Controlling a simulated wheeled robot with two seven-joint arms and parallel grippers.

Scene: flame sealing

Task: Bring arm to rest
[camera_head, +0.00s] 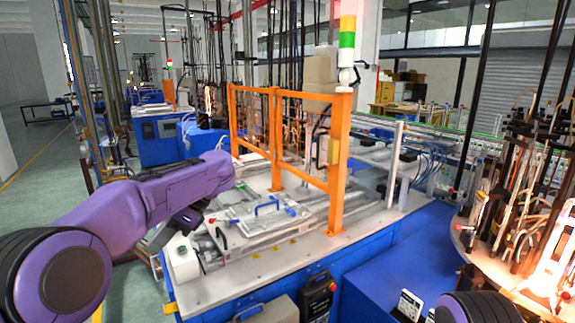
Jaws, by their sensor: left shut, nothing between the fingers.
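My purple left arm comes in from the left and reaches over the near left corner of the white worktable (215,290). Its dark left gripper (186,218) shows below the end of the purple arm, partly hidden by it. The gripper is shut with nothing seen in it. A rounded purple and black part of my right arm shows at the bottom edge on the right. My right gripper is out of view.
An orange frame (338,165) stands on the worktable. A plate with a blue handle (267,205) lies left of it. A round machine with glowing flames (550,270) is at the right. A signal light (347,40) rises behind the frame. Open floor lies at the left.

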